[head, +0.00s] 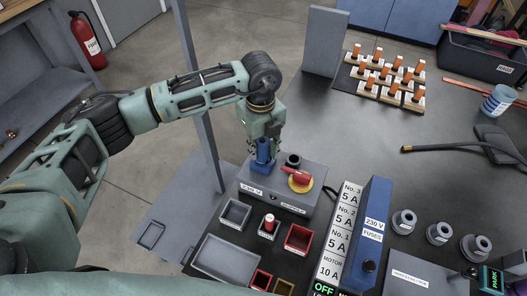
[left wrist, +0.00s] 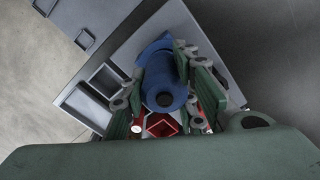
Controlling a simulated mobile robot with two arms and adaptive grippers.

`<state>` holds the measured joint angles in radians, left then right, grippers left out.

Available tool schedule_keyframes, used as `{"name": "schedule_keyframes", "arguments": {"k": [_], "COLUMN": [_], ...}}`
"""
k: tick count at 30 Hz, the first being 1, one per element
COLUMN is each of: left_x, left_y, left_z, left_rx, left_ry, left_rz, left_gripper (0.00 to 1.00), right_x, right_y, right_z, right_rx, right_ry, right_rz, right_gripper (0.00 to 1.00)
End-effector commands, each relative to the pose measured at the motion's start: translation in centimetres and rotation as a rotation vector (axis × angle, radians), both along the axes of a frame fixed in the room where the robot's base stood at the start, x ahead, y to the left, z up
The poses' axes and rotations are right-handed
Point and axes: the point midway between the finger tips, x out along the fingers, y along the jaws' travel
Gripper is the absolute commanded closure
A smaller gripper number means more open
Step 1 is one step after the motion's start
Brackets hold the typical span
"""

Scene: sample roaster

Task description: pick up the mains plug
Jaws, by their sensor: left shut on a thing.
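The blue mains plug (head: 263,153) is at the left end of a grey switch box (head: 317,186) with a red rotary handle on a yellow disc (head: 299,181). My left gripper (head: 266,140) points down over that end of the box and is shut on the plug. In the left wrist view the blue plug (left wrist: 165,88) sits between the green fingers of my left gripper (left wrist: 183,92). I cannot tell whether the plug's lower end touches the box. My right gripper is not in view.
Small trays, one a grey tray (head: 235,213) and one a red tray (head: 298,238), stand in front of the box. A blue fuse unit (head: 372,215) stands to the right. A rack of orange-topped pieces (head: 388,75) is at the back. The table's middle is clear.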

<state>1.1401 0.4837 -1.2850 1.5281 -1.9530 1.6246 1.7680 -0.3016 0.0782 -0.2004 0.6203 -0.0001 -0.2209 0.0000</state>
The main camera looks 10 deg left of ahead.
Motion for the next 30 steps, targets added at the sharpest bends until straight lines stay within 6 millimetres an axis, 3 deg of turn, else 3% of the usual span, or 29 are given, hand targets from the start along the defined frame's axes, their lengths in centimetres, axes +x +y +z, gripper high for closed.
{"name": "schedule_keyframes", "arguments": {"k": [3, 14, 23, 30], "left_x": [0.0, 0.1, 0.1, -3.7], "left_y": [0.0, 0.0, 0.0, -3.7], "left_z": [0.0, 0.4, 4.2, 7.1], "left_rx": [0.0, -0.001, -0.001, -0.001], "left_ry": [0.0, -0.002, -0.005, -0.004], "left_rz": [0.0, 0.0, -0.001, -0.008], "left_gripper": [1.0, 1.0, 1.0, 1.0], "right_x": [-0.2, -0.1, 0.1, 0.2], "right_y": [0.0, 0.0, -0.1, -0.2], "right_z": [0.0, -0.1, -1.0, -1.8], "right_rx": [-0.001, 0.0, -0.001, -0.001], "right_ry": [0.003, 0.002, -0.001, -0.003], "right_rz": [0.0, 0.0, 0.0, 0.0], "right_gripper": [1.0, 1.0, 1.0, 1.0]}}
